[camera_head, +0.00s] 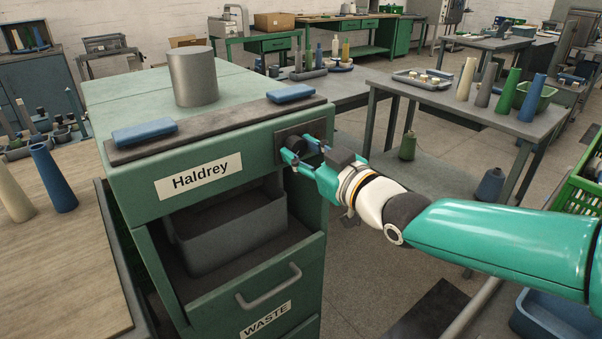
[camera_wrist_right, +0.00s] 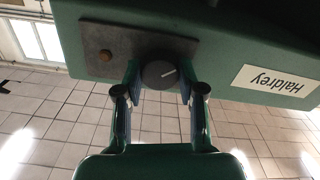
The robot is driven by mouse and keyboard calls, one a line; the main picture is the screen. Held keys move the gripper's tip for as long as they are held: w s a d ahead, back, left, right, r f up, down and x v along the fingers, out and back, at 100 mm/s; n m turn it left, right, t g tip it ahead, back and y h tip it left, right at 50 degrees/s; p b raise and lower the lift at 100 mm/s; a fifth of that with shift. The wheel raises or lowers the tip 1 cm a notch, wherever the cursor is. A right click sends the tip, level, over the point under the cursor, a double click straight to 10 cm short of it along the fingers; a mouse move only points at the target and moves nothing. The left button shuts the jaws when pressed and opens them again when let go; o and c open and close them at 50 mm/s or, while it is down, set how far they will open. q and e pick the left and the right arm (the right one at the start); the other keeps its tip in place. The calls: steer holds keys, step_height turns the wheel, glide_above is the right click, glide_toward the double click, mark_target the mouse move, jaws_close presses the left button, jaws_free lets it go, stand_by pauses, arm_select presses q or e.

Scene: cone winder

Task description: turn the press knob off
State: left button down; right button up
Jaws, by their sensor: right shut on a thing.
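The press knob is a round dark knob with a pale pointer line, on a dark plate on the front of the green Haldrey press. The knob (camera_wrist_right: 159,74) sits between the fingertips in the right wrist view, and its pointer slants. In the head view the knob (camera_head: 297,145) is partly hidden by my gripper. My right gripper (camera_head: 303,158) reaches in from the right and is shut on the knob; its fingers show on both sides in the right wrist view (camera_wrist_right: 160,82). The press (camera_head: 230,185) carries a Haldrey label. My left gripper is not in view.
A brownish button (camera_wrist_right: 105,56) is on the same plate (camera_wrist_right: 125,40). Two blue pads (camera_head: 145,132) and a grey cylinder (camera_head: 193,77) are on top of the press. Below are a grey bin (camera_head: 230,235) and a WASTE drawer handle (camera_head: 268,287). Tables with cones stand behind and left.

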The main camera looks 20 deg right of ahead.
steer(key=n+b, duration=0.4)
steer(key=shift+f+n+b, duration=0.25)
steer(key=shift+n+b, duration=0.1)
steer(key=shift+n, duration=0.05)
steer(key=shift+n+b, duration=0.85)
steer(key=shift+n, duration=0.35)
steer(key=shift+a+n+b, duration=0.1)
steer(key=shift+n+b, duration=0.55)
steer(key=shift+n, duration=0.75)
steer(key=o, duration=1.1)
steer(key=shift+a+r, duration=0.1)
steer(key=shift+o, duration=0.2)
steer(key=shift+s+r, duration=0.1)
